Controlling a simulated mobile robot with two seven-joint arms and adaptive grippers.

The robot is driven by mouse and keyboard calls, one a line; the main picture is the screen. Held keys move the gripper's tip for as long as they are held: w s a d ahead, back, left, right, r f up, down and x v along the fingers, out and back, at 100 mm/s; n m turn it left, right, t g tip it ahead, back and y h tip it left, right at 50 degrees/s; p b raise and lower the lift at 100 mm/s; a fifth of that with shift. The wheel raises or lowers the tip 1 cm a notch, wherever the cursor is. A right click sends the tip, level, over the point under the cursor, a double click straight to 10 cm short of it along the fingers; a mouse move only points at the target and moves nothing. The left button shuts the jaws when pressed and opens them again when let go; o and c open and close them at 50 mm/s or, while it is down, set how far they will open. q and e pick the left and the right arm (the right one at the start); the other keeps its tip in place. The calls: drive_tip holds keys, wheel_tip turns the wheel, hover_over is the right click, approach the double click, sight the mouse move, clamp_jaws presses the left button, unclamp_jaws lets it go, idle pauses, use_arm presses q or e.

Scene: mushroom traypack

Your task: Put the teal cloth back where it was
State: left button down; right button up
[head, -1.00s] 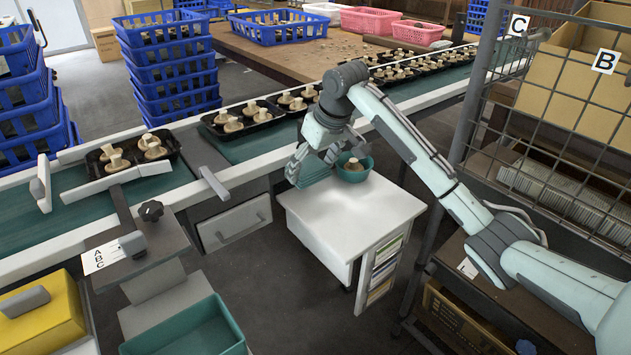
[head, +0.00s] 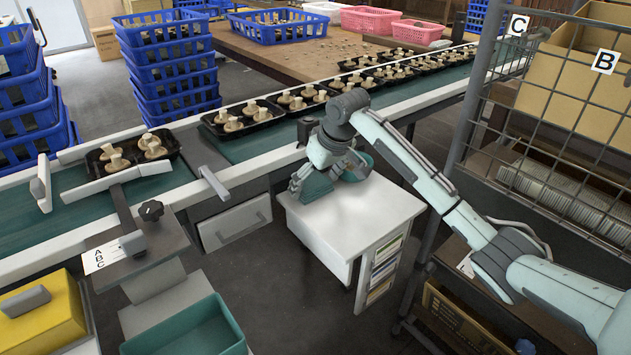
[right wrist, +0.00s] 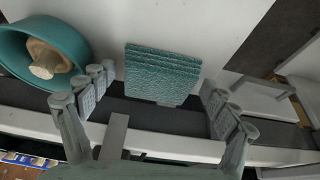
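The teal cloth (head: 316,187) is a folded, ridged pad at the far left part of the white cabinet top (head: 345,215). In the right wrist view the cloth (right wrist: 162,73) lies between my right gripper's fingers, with gaps on both sides. Its lower edge overlaps the dark strip beyond the cabinet top; I cannot tell whether it overhangs. My right gripper (head: 314,174) is open around it and partly hides it in the head view. A teal bowl (head: 361,170) with a mushroom (right wrist: 47,58) stands beside the right gripper. My left gripper is not in view.
The conveyor (head: 245,150) with black mushroom trays (head: 240,120) runs just behind the cabinet. A wire rack (head: 560,130) stands at right. An empty teal bin (head: 190,330) and a yellow box (head: 45,320) are at front left. The cabinet top's front is clear.

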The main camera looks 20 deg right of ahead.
sight(310, 181)
idle(0.3)
drive_tip(key=shift+r, duration=0.25)
drive_tip(key=v, duration=1.2)
drive_tip(key=x, duration=1.2)
drive_tip(key=shift+s, duration=0.1)
drive_tip(key=shift+w+r, duration=0.1)
drive_tip(key=shift+w, duration=0.1)
drive_tip(key=shift+s+r, duration=0.1)
drive_tip(key=shift+r, duration=1.55)
